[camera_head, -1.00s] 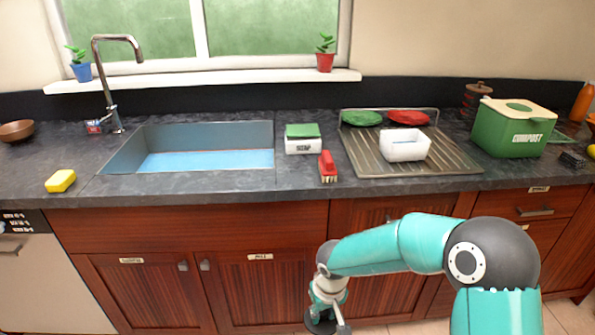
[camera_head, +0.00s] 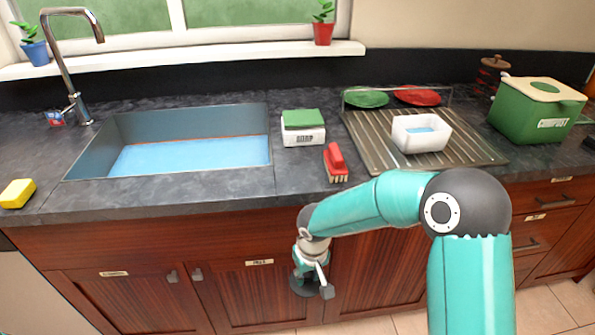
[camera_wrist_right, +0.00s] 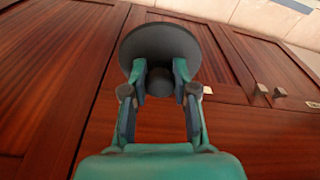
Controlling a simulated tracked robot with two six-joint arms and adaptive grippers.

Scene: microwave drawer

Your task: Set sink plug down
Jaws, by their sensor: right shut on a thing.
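The sink plug (camera_wrist_right: 160,45) is a dark round disc with a small knob. In the right wrist view my right gripper (camera_wrist_right: 161,78) is shut on its knob, with the disc beyond the fingertips. In the head view the plug (camera_head: 303,287) shows as a dark disc below my right gripper (camera_head: 312,272), in front of the lower cabinet doors and below the counter's front edge. The gripper points downward there. The sink (camera_head: 95,140) with blue water stands behind and to the left. My left gripper is not in view.
The dark counter (camera_head: 230,188) has bare room in front of the sink. A red brush (camera_head: 335,160), a soap box (camera_head: 303,135) and a drying rack (camera_head: 375,155) holding a white tub (camera_head: 420,140) stand to the right. A yellow sponge (camera_head: 17,193) lies at left.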

